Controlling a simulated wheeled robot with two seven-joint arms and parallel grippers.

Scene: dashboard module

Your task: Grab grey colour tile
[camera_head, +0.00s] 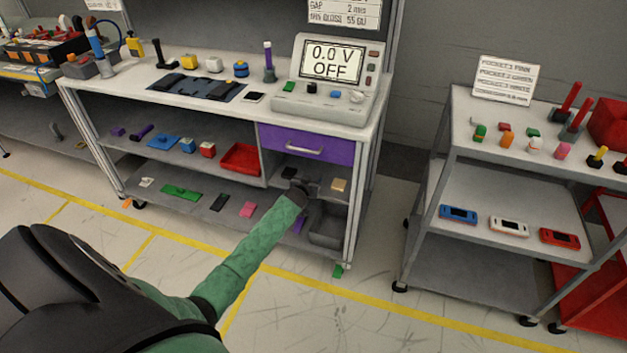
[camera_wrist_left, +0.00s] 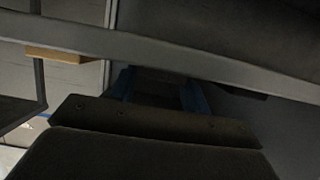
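A dark grey flat tile (camera_head: 219,202) lies on the bottom shelf of the workbench, left of a pink tile (camera_head: 247,209). A small black tile (camera_head: 289,172) and a tan tile (camera_head: 338,185) lie in the compartment below the purple drawer. My left gripper (camera_head: 303,187) reaches into that compartment, between the black and tan tiles and right of the dark grey tile. Its fingers are too small and dark to read. In the left wrist view a tan piece (camera_wrist_left: 60,53) shows at upper left; no grey tile can be made out there. My right gripper is out of view.
The purple drawer (camera_head: 305,146) is shut just above my left gripper. A grey bin (camera_head: 327,226) stands below it. A red tray (camera_head: 240,158) and a green board (camera_head: 181,192) are on the shelves to the left.

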